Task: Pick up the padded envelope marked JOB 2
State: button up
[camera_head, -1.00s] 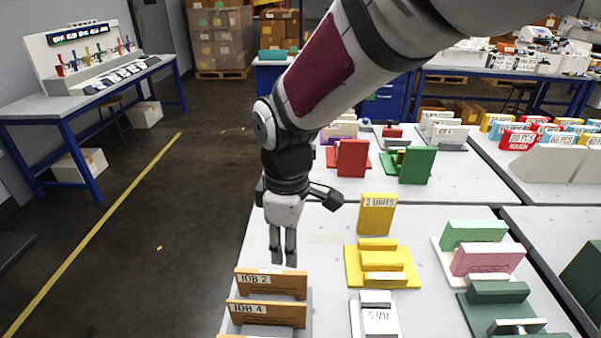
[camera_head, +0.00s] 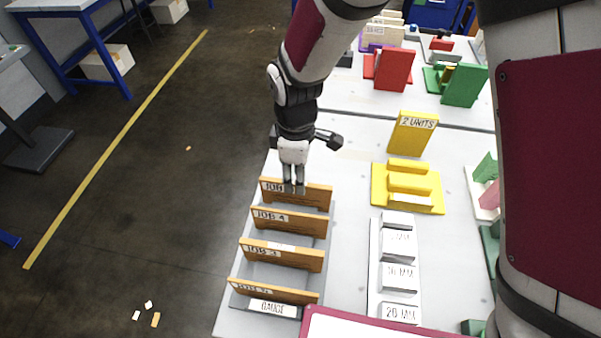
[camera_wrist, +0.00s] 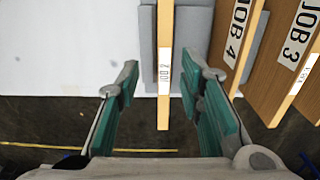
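The padded envelope marked JOB 2 (camera_head: 316,196) is a thin orange-brown slab standing on edge at the far end of a grey rack (camera_head: 276,273). In the head view my gripper (camera_head: 294,189) is at its top edge and hides part of its label. In the wrist view the JOB 2 envelope (camera_wrist: 164,112) stands edge-on between the two green-padded fingers of my gripper (camera_wrist: 161,86). The fingers are open, with a visible gap on each side of it.
The JOB 4 envelope (camera_head: 290,221) stands just nearer in the rack, then JOB 3 (camera_head: 300,258) and another envelope (camera_head: 275,290). In the wrist view JOB 4 (camera_wrist: 236,50) is close to the right finger. White blocks (camera_head: 398,245) and a yellow stand (camera_head: 430,207) are to the right.

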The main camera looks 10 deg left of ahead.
jog(key=f, duration=0.5)
jog(key=shift+s+a, duration=0.1)
jog(key=shift+s, duration=0.1)
jog(key=shift+c, duration=0.3)
grip_shut()
